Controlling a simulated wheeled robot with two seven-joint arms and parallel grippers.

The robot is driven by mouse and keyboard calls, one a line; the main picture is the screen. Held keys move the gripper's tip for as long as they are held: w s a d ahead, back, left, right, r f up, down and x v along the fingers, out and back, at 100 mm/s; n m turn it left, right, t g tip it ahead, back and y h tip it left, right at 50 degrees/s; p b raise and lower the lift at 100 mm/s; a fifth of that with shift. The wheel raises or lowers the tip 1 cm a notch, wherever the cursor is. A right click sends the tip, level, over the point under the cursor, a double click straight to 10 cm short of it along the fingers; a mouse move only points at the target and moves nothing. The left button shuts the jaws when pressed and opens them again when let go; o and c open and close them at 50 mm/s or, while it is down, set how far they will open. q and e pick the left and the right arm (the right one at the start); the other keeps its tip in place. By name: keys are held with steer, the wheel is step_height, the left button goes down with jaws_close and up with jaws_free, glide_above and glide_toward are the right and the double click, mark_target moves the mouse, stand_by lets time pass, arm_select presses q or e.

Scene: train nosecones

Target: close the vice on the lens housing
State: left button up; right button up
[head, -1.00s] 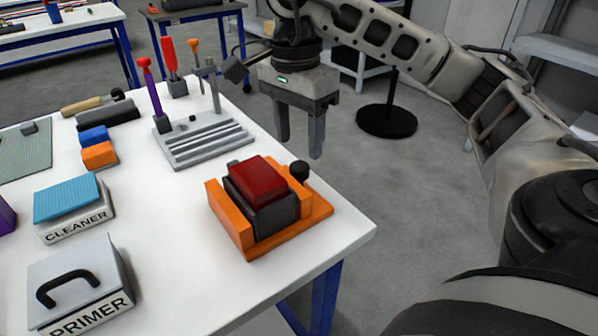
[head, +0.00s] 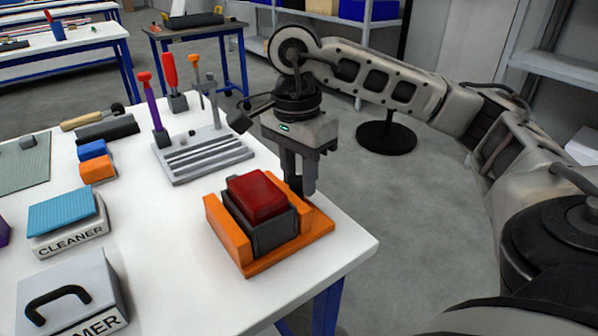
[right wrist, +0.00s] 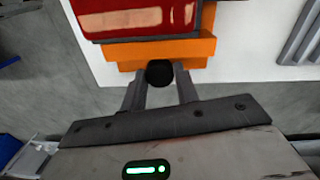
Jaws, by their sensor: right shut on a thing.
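An orange vice (head: 229,232) stands near the right corner of the white table, and its orange jaw also shows in the right wrist view (right wrist: 165,50). A dark block with a red top, which I take for the lens housing (head: 257,195), sits between its jaws. In the right wrist view its red part (right wrist: 135,18) is at the top. My right gripper (head: 299,187) points down at the vice's far right side. Its fingers are shut on the black vice knob (right wrist: 159,73), which they mostly hide in the head view. My left gripper is not in view.
A grey slotted tool stand (head: 205,160) with upright screwdrivers is behind the vice. A cleaner pad box (head: 66,225), a primer box (head: 75,295) and orange and blue blocks (head: 97,168) are on the left. Bare table surrounds the vice's left side.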

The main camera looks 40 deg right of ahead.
steer(key=m, duration=0.3)
steer(key=shift+m, duration=1.6)
steer(key=o, duration=1)
steer(key=shift+c, duration=0.2)
